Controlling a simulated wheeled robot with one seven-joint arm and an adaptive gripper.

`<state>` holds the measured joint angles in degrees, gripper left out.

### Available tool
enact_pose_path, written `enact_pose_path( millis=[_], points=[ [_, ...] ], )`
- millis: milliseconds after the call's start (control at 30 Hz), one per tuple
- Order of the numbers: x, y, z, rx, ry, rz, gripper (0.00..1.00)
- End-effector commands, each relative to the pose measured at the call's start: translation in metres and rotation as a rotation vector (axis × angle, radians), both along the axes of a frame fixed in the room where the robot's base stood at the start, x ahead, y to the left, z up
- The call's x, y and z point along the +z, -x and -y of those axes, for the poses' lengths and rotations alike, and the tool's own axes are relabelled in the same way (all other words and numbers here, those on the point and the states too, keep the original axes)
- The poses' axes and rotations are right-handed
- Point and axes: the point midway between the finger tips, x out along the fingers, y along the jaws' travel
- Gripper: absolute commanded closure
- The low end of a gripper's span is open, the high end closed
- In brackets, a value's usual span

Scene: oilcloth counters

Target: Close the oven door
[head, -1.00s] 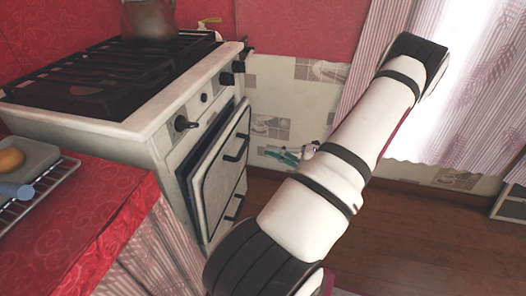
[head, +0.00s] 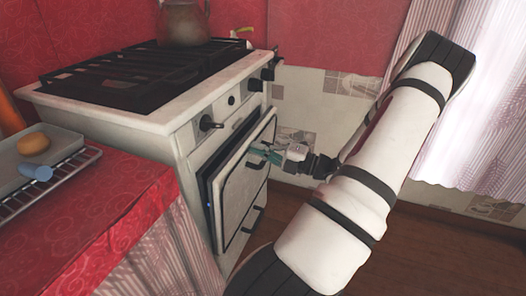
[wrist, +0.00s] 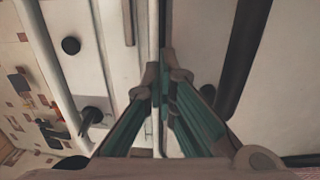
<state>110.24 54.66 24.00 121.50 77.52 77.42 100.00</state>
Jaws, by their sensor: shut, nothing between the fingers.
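The white oven door (head: 232,200) is slightly ajar. A dark gap shows along its left side, and its top leans out from the oven body (head: 160,155). The door's dark upper handle (head: 257,165) is partly hidden by my gripper (head: 264,153), which is at the upper front of the door. In the wrist view my gripper's teal fingers (wrist: 166,76) meet at the tips, shut and empty, over the seam by the door's top edge. The door (wrist: 205,45) and a dark handle (wrist: 243,55) lie right of them. I cannot tell whether the fingertips touch the door.
A stove top with black grates (head: 135,75) and a kettle (head: 184,22) is above the oven. Knobs (head: 208,124) stick out from its front. A red counter (head: 95,215) with a tray (head: 60,150) on a rack is at left. Open wooden floor (head: 400,245) lies at right.

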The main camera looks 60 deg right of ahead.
Motion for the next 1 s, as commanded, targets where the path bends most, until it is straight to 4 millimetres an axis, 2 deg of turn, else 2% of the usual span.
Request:
enact_pose_path(
  millis=[267,700,1000],
  points=[
    [0.002,-0.003,0.0,0.001,0.0,-0.006,1.0],
    [0.009,-0.032,-0.003,0.0,0.006,-0.094,1.0],
    [0.007,-0.04,-0.004,0.003,0.01,-0.12,1.0]
  ],
)
